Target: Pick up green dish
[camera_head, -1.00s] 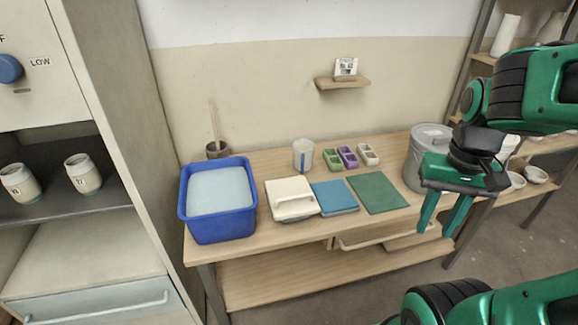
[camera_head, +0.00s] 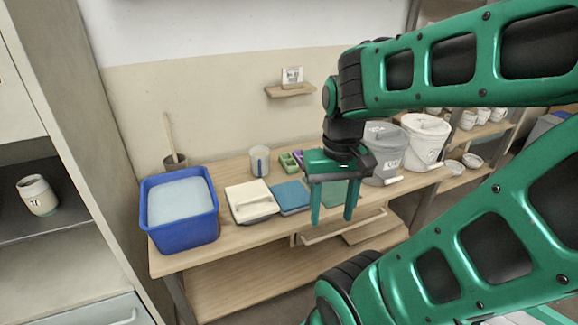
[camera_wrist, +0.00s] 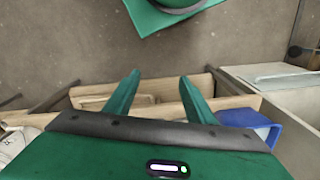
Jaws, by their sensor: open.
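The green dish (camera_head: 288,163) is a small dish with compartments near the back of the wooden table. It stands just left of a purple dish (camera_head: 298,157), which my arm partly covers. My gripper (camera_head: 332,218) is open and empty, with its fingers pointing down. In the head view it appears in front of the table's right part, to the right of and nearer than the green dish. In the wrist view the open fingers (camera_wrist: 159,76) have only floor and table parts between and beyond them; the dish is not seen there.
A clear cup (camera_head: 260,160) stands left of the dish. A grey bucket (camera_head: 386,158) and white bucket (camera_head: 425,140) stand at the right.

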